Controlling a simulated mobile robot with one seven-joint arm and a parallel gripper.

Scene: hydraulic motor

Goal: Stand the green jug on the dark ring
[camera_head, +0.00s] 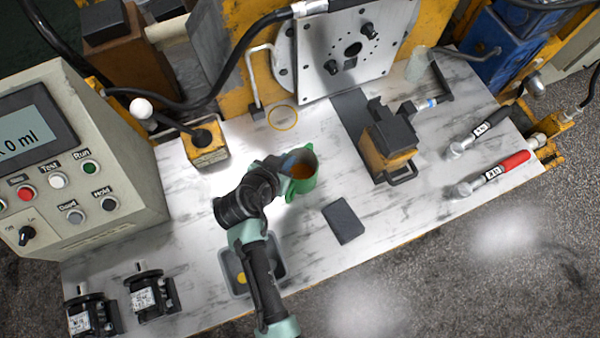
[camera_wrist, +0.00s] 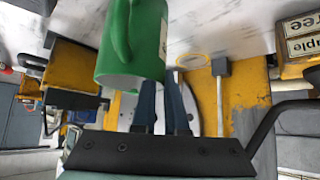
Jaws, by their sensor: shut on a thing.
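The green jug (camera_head: 305,184) is near the middle of the bench, mouth up, with something orange inside. In the wrist view the jug (camera_wrist: 132,45) fills the upper middle, its handle facing the camera. My gripper (camera_head: 287,162) is shut on the jug's wall at the rim; its blue fingers (camera_wrist: 160,105) also show in the wrist view. I cannot tell whether the jug's base touches the bench. A thin yellow ring (camera_head: 296,122) lies on the bench behind the jug, apart from it. It also shows in the wrist view (camera_wrist: 191,67). I make out no clearly dark ring.
A yellow block (camera_head: 208,153) stands left of the ring, and a yellow-black fixture (camera_head: 388,148) right of the jug. The white plate (camera_head: 318,73) of the machine rises behind the ring. A dark slab (camera_head: 343,220) lies in front right. Bench between jug and ring looks clear.

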